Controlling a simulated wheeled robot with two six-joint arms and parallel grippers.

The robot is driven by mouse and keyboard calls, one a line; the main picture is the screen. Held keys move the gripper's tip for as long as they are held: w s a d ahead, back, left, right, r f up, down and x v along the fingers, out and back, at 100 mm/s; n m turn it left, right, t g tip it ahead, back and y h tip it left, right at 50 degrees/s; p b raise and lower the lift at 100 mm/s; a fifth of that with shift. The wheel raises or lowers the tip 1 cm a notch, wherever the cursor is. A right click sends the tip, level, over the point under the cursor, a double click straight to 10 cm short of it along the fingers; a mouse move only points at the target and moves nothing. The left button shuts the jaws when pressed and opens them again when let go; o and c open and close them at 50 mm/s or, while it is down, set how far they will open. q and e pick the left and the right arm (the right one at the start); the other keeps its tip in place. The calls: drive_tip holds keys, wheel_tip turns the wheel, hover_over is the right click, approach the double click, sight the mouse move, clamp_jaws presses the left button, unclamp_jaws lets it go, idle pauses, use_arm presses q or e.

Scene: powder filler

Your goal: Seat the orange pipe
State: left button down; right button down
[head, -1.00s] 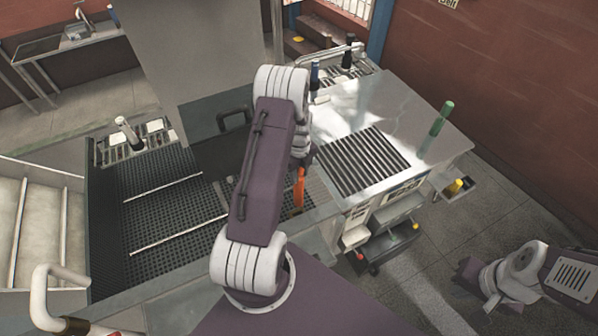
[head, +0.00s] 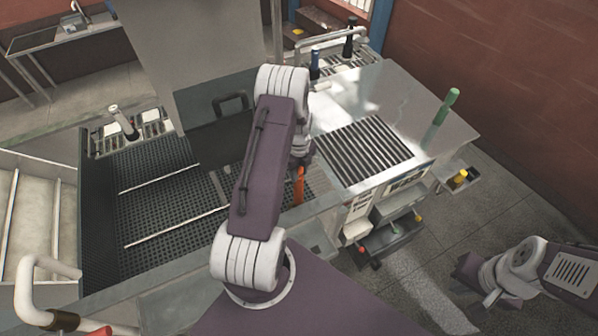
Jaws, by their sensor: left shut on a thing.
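The orange pipe (head: 299,186) stands roughly upright just right of my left arm, over the strip between the dark grated basin and the steel worktop. My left gripper (head: 303,165) is at the pipe's top end and shut on it, mostly hidden behind my own forearm. The pipe's lower end is near the grating; I cannot tell whether it touches anything. My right gripper (head: 468,272) is at the lower right above the floor, away from the pipe; its fingers are too dark to read.
The dark basin (head: 105,245) with pale bars lies left. The steel worktop (head: 385,95) holds a slatted grate (head: 362,152) and a green-handled post (head: 446,106). Open drawers (head: 398,236) stick out below its front. A rail (head: 330,34) stands at the back. Open floor lies right.

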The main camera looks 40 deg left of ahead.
sight(299, 186)
use_arm(q)
drive_tip(key=shift+f+b, duration=1.8)
drive_tip(key=shift+f, duration=0.75)
drive_tip(key=shift+f+b, duration=1.7)
drive_tip(key=shift+f, duration=0.35)
drive_tip(key=c, duration=0.9)
unclamp_jaws()
wheel_tip(299, 186, up, 8)
drive_tip(key=shift+d+r+b, duration=0.1)
drive_tip(key=shift+b, duration=0.9)
drive_tip(key=shift+r, duration=0.5)
